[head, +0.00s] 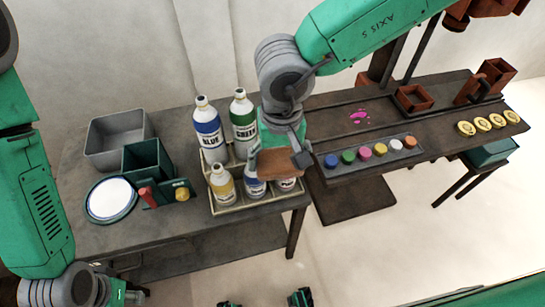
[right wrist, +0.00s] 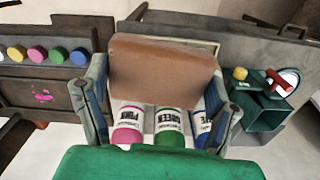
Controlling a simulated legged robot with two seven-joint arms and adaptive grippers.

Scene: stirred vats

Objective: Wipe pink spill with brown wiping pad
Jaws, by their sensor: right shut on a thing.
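The brown wiping pad (head: 278,163) is between the fingers of my right gripper (head: 277,158), above the front of the bottle rack. In the right wrist view the pad (right wrist: 162,70) spans the fingers of the right gripper (right wrist: 160,88). The pink spill (head: 360,117) is a small splatter on the dark bench at the right, apart from the pad. It also shows in the right wrist view (right wrist: 42,95), at the left. My left gripper (head: 125,293) is low at the bottom left, mostly cut off, and its fingers are unclear.
A rack (head: 250,204) of labelled bottles stands under the pad. Coloured caps (head: 365,151) line the bench's front strip. A brown open box (head: 413,98) stands right of the spill. A grey bin (head: 117,136) and a white-topped round dish (head: 109,199) are at left.

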